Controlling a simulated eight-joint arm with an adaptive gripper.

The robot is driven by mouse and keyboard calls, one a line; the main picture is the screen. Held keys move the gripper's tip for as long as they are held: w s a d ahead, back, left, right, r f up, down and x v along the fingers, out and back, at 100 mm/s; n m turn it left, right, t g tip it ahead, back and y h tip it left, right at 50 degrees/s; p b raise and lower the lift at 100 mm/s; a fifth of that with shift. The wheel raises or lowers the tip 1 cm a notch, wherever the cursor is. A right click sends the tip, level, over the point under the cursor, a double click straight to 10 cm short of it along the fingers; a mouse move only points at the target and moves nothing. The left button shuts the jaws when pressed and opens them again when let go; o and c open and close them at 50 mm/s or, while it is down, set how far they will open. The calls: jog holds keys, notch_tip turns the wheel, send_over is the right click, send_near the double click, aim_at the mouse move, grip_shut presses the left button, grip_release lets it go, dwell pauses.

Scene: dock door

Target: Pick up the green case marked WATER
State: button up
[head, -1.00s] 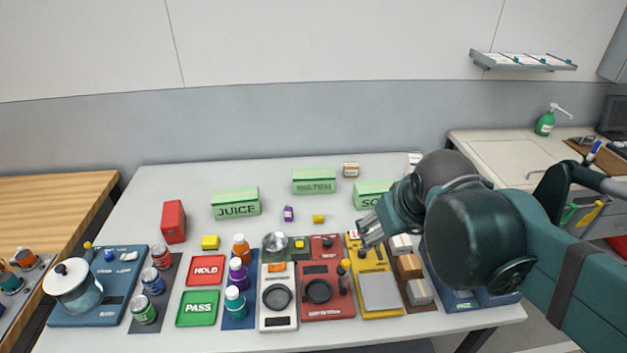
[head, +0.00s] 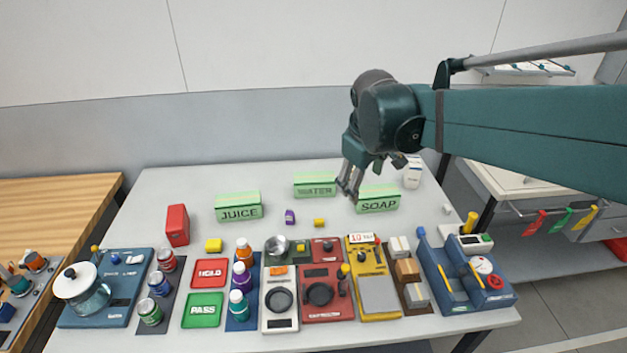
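The green case marked WATER (head: 314,187) stands at the back middle of the table, between the case marked JUICE (head: 239,207) on its left and the case marked SOAP (head: 379,200) on its right. My gripper (head: 348,193) points down just right of the WATER case, close to its right end and in front of the SOAP case's left end. Its fingers look apart, and I see nothing between them. I cannot tell whether a finger touches either case. The right end of the WATER case is close to the fingers.
A small purple item (head: 290,217) and a yellow block (head: 319,222) lie in front of the WATER case. A red box (head: 177,225) stands at left, and a white container (head: 412,172) at back right. Scales, trays and bottles fill the table's front. The back left of the table is clear.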

jog(key=w+a+n+g+p, duration=0.1)
jog(key=w+a+n+p, duration=0.1)
jog(key=w, duration=0.7)
jog(key=n+g+h+p, duration=0.3)
jog(key=n+p, duration=0.3)
jog(key=n, duration=0.2)
send_near(311, 176)
jog(key=x, duration=0.5)
jog(key=shift+s+d+r, duration=0.1)
jog(key=shift+s+d, duration=0.05)
jog(key=shift+d, duration=0.05)
jog(key=shift+w+a+f, duration=0.2)
jog(key=shift+f, duration=0.3)
jog(key=shift+x, duration=1.3)
jog(key=shift+d, duration=0.1)
jog(key=shift+x, duration=2.5)
jog(key=shift+s+d, duration=0.1)
jog(key=shift+s, duration=0.05)
